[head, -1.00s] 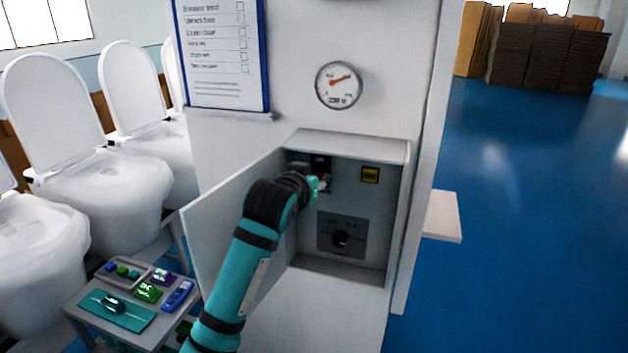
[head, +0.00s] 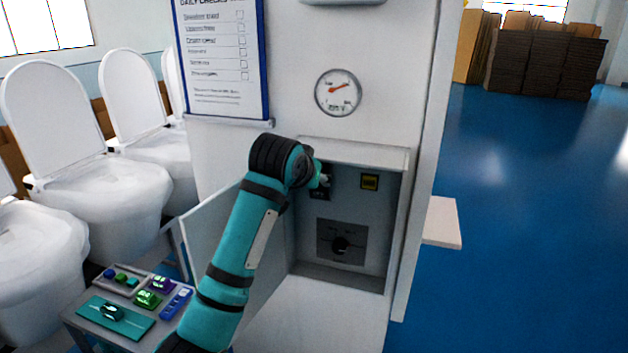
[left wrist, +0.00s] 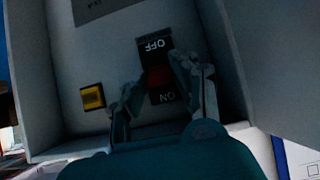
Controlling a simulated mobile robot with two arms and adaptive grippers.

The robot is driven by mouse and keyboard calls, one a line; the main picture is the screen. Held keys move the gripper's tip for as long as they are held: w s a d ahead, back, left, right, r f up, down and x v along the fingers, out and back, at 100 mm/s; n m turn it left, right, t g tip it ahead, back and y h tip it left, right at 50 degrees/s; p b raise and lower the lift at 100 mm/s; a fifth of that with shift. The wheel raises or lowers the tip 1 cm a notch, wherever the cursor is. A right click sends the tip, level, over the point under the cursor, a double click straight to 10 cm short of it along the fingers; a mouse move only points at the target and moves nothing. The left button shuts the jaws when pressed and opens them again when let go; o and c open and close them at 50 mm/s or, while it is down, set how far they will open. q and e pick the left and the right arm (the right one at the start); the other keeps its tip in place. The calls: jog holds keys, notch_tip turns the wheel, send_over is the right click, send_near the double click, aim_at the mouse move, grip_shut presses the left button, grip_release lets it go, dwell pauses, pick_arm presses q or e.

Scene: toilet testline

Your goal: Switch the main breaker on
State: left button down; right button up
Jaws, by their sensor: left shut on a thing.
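The main breaker (head: 319,194) is a small black switch on the back wall of the open grey box, partly behind my left gripper (head: 323,180). In the left wrist view, which is upside down, the breaker has a black OFF label (left wrist: 154,46) and an ON label (left wrist: 167,96). A dark red lever (left wrist: 157,77) lies between these labels. The fingers of my left gripper are on either side of the lever, shut on it. How far the lever is tilted is hard to tell. My right gripper is not in view.
The box door (head: 212,228) stands open at left, close to my arm. A gauge (head: 338,92) is above. A small table (head: 153,338) holds parts.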

pick_arm(q)
jog(key=c, duration=1.1)
grip_release()
jog(key=shift+o, duration=0.3)
jog(key=shift+w, duration=0.1)
jog(key=v, duration=1.2)
jog(key=shift+f, duration=0.1)
